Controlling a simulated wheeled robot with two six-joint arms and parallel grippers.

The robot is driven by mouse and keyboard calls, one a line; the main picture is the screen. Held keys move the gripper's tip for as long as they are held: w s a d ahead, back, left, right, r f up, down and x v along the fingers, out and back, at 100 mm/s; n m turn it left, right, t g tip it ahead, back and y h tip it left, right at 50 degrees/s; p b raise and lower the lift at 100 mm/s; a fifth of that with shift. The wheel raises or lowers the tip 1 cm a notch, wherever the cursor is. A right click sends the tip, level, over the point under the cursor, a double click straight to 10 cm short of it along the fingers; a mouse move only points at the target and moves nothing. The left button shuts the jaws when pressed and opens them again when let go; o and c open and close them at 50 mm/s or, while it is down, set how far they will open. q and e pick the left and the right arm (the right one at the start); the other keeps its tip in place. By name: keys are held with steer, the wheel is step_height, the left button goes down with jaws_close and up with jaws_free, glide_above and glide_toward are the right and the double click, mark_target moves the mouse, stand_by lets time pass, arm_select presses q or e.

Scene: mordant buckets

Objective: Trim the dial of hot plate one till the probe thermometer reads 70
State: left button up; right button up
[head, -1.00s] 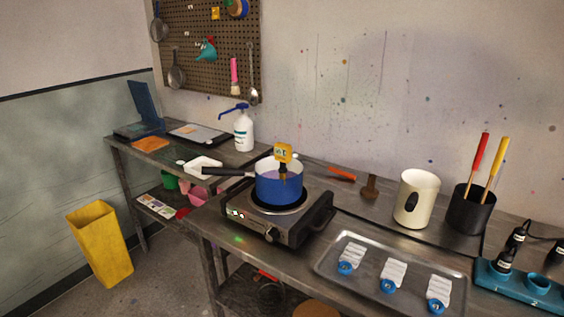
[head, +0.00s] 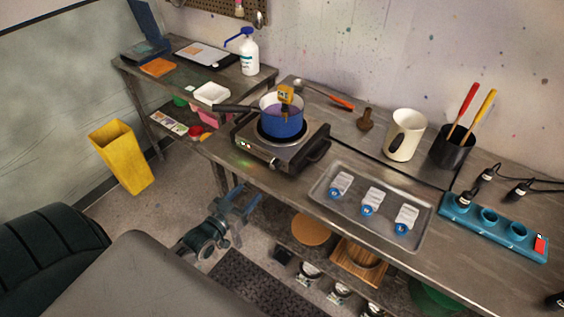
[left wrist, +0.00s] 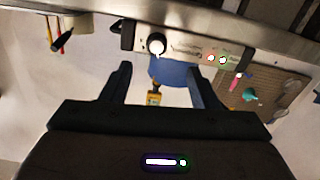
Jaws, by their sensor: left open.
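The hot plate (head: 313,150) stands on the bench with a blue pot (head: 283,124) on it. A yellow probe thermometer (head: 286,96) sits upright at the pot; its reading is too small to make out. It also shows in the left wrist view (left wrist: 153,97). The pale round dial (left wrist: 157,44) is on the hot plate's front panel, ahead of my left gripper's fingertips in the left wrist view. My left gripper (head: 243,198) is open and empty, below and in front of the bench edge, apart from the dial. My right gripper is not in view.
A metal tray (head: 328,205) with several blue-capped tagged items lies right of the hot plate. A white jug (head: 404,136), black tool pot (head: 452,150) and teal socket block (head: 488,222) stand farther right. A yellow bin (head: 122,160) stands on the floor at left.

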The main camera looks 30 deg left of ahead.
mark_target(272, 168)
arm_select(q)
steer(key=w, duration=0.5)
steer(key=w+d+r, duration=0.1)
steer(key=w, duration=0.2)
steer(key=shift+w, duration=0.1)
steer(key=shift+w+f+b, duration=0.3)
steer(key=shift+w+b, duration=0.1)
steer(key=shift+b, duration=0.4)
steer(key=shift+w+d+r+b, duration=0.1)
steer(key=shift+w+b, duration=0.45)
steer(key=shift+b, duration=0.1)
steer(key=shift+w+r+b, duration=0.15)
steer(key=shift+w+b, duration=0.15)
steer(key=shift+w, duration=0.2)
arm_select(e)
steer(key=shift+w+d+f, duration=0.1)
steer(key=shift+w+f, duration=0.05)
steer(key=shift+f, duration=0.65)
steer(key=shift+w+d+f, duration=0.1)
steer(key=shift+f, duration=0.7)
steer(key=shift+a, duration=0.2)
arm_select(q)
steer(key=shift+c, duration=1)
steer(key=c, duration=0.8)
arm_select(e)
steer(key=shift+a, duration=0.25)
